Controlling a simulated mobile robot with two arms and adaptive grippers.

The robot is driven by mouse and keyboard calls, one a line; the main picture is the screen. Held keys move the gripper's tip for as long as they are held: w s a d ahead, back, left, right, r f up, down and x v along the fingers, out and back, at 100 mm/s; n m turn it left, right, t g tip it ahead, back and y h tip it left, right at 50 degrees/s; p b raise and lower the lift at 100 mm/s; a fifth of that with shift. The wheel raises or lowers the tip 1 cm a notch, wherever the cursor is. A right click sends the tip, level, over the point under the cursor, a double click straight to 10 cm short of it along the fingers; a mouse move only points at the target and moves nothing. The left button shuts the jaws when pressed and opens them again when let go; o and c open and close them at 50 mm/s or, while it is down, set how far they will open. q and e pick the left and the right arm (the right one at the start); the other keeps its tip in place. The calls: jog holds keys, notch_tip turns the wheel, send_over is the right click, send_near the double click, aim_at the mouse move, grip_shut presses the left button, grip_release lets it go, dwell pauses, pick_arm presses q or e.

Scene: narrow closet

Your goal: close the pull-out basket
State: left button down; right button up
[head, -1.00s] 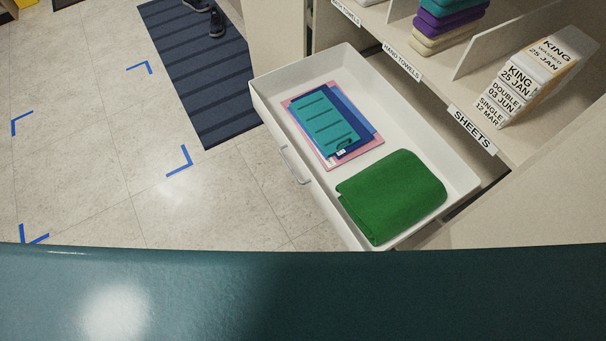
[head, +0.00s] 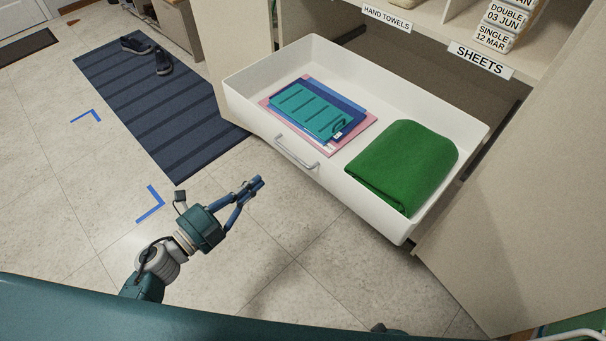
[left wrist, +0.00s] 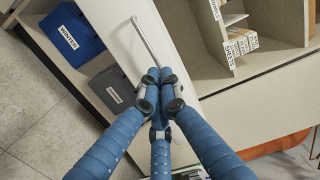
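The pull-out basket (head: 375,205) is a white, shallow drawer standing well out from the shelf unit. A folded green cloth (head: 403,165) and a stack of flat blue, teal and pink textiles (head: 312,112) lie in it. Its grey bar handle (head: 297,152) is on the front wall; the handle also shows in the left wrist view (left wrist: 150,42). My left gripper (head: 258,182) has its blue fingers together, left of and below the handle, apart from it in the head view. In the left wrist view its fingertips (left wrist: 156,76) overlap the handle's lower end. My right gripper is not seen.
Shelves labelled hand towels and sheets (head: 482,60) stand behind the basket. A beige panel (head: 520,200) is at its right. A dark striped mat (head: 160,100) with shoes (head: 150,53) lies at left. The tiled floor (head: 270,255) before the basket is clear.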

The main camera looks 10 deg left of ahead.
pick_arm(q)
jog(key=d+m, duration=0.1)
send_near(306, 147)
jog(key=shift+g+h, duration=0.3)
jog(key=x, duration=0.6)
jog(key=shift+w+a+r, duration=0.1)
jog(key=shift+w+a, duration=0.05)
jog(key=shift+a, duration=0.05)
jog(key=shift+w+d, duration=0.3)
jog(key=shift+w, duration=0.1)
